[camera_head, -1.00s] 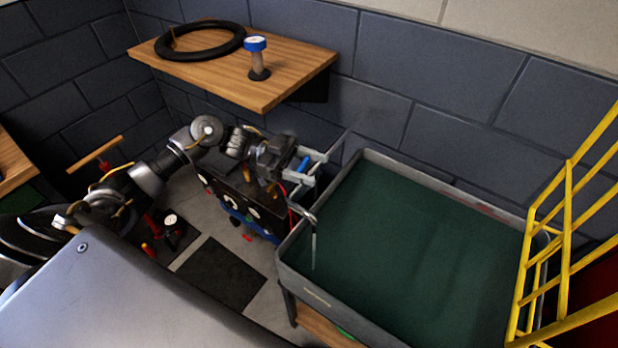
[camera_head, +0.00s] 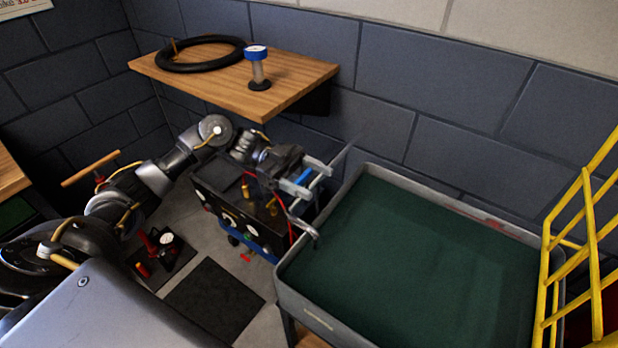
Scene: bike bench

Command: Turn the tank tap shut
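The grey tank (camera_head: 318,319) full of dark green water stands at the centre right. The tap's curved metal spout (camera_head: 303,226) hangs over its left rim, and no stream shows below it. A small blue piece, seemingly the tap's handle (camera_head: 303,177), lies between the fingers of my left gripper (camera_head: 306,176). The fingers are apart, with a gap that looks wider than the blue piece. Whether they touch it is too small to tell. The tap's body is mostly hidden behind my gripper. My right gripper is out of view.
A yellow rack (camera_head: 590,250) stands at the tank's right. A wooden shelf (camera_head: 210,85) on the wall holds a black tyre (camera_head: 200,66) and a blue-topped pump-like item (camera_head: 257,68). A dark box (camera_head: 245,215) stands below my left gripper. A dark mat (camera_head: 215,298) lies on the floor.

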